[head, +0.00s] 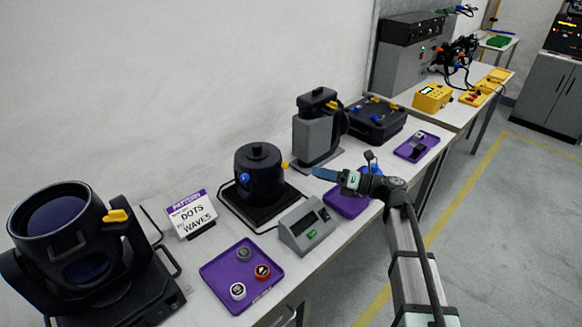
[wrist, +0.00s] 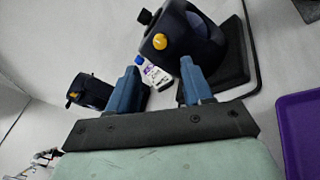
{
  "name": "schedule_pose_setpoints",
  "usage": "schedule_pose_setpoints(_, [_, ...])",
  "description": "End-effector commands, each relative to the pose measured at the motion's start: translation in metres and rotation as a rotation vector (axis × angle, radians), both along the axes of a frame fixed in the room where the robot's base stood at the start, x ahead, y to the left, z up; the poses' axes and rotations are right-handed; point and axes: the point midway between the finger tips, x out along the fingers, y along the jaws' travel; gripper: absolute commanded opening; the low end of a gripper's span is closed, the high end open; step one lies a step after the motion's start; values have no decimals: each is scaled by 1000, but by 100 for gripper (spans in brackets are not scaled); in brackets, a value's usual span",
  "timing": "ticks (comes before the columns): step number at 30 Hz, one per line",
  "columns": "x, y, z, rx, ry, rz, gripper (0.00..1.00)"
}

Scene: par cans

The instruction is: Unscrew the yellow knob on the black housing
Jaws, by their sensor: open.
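The black cylindrical housing (head: 262,178) stands on a black base in the middle of the bench. Its yellow knob (head: 285,164) sticks out on the side facing my gripper (head: 317,172). In the wrist view the housing (wrist: 195,40) is at the top, with the yellow knob (wrist: 160,41) facing the camera. My gripper (wrist: 160,65) is open and empty. Its two blue fingers point toward the housing, with the knob beyond the tips and between them in the picture. A gap shows between fingertips and knob in the head view. A blue knob (head: 245,179) is on the housing's front.
A large black lamp (head: 60,220) with its own yellow knob stands at left. A sign (head: 191,214), a purple tray (head: 215,270) with several round caps, and a grey meter box (head: 306,227) are near the housing. A grey-black device (head: 316,135) stands behind my gripper.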

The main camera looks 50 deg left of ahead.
Motion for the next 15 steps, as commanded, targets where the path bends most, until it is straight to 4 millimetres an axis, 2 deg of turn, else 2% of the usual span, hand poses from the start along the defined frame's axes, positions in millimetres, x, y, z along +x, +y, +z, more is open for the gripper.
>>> schedule_pose_setpoints(9, [-24, 52, 0, 0, -2, 2, 50])
schedule_pose_setpoints(15, [-35, 77, 0, 0, -2, 1, 50])
